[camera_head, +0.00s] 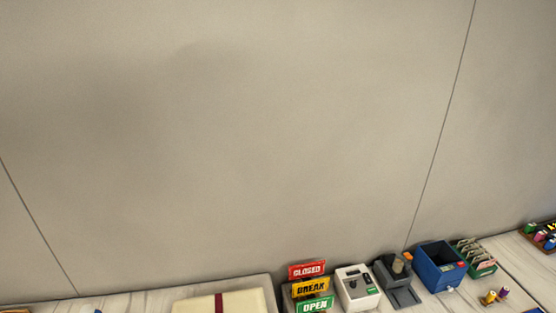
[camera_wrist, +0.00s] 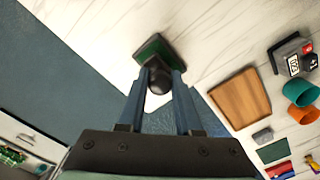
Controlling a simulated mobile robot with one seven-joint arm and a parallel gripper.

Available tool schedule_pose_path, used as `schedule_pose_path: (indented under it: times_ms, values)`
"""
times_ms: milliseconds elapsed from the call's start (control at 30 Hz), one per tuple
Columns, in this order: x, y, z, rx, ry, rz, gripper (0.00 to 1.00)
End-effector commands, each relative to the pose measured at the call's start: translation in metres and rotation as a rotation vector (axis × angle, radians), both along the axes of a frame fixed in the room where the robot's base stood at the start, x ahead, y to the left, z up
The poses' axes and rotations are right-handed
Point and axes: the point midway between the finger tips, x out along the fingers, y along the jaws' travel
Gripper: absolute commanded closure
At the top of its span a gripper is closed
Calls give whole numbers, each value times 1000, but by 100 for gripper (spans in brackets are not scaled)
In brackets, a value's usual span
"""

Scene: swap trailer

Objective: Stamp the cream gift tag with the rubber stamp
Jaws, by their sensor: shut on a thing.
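My gripper (camera_wrist: 158,88) shows in the wrist view with its two blue fingers shut on the dark round knob of the rubber stamp (camera_wrist: 157,47). The stamp has a green and dark base beyond the knob, over the pale counter. I cannot tell whether that base touches the counter. I cannot make out the cream gift tag in either view. The head view does not show my gripper or the stamp.
The head view shows a cream ribboned box (camera_head: 190,305), signs (camera_head: 311,287) and a blue bin (camera_head: 435,277) along the wall.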

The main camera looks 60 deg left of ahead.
Motion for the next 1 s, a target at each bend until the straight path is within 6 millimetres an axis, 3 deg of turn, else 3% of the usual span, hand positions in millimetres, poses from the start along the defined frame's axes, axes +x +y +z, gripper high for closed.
schedule_pose_path:
  times_ms: [1000]
  values:
    - [0,0,-10,0,0,0,100]
